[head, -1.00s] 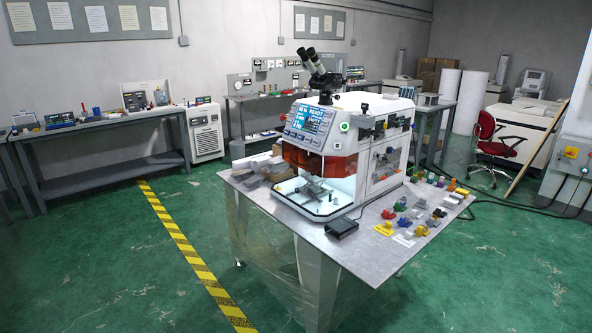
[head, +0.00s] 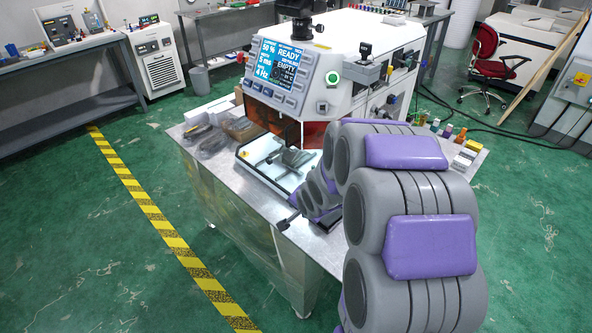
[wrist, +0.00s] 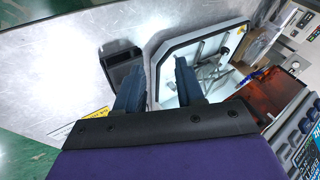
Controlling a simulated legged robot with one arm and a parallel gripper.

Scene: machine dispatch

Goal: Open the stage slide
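The stage (head: 290,157) is a small grey metal assembly on the lit base under the front of the white machine (head: 375,38). It also shows in the wrist view (wrist: 212,68), inside the pale base tray (wrist: 168,48). I cannot tell from the frames how far the slide is drawn out. In the head view my arm hides part of the machine's front right.
A black pedal-like box (wrist: 122,66) lies on the metal table beside the tray. An orange shield (head: 314,134) hangs above the stage. The screen (head: 281,64) reads READY and EMPTY. Grey items (head: 205,139) lie on the table's left.

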